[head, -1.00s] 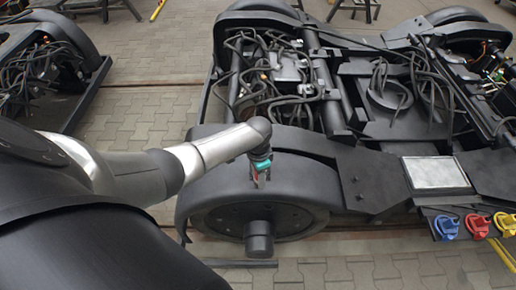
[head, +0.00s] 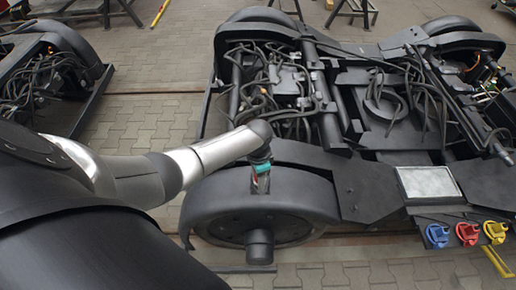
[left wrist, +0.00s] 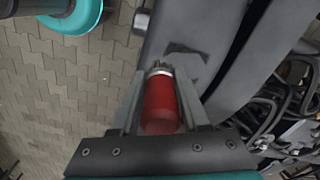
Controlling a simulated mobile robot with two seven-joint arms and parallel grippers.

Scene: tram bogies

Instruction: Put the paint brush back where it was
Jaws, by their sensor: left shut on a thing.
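My left gripper (head: 261,184) is at the end of the arm from the left, in front of or over the black rounded wheel cover of the bogie (head: 300,190). In the left wrist view its two fingers (left wrist: 160,105) are closed on a red cylinder with a silver metal band at its far end. I take this to be the paint brush (left wrist: 163,105). In the head view the brush is too small to tell clearly. My right gripper is not in view.
Blue (head: 438,235), red (head: 467,234) and yellow (head: 495,231) items sit in a row at the bogie's near right edge, beside a pale panel (head: 430,183). Cables (head: 285,85) fill the bogie frame. Another bogie (head: 50,80) stands left. Paved floor (head: 140,115) lies between them.

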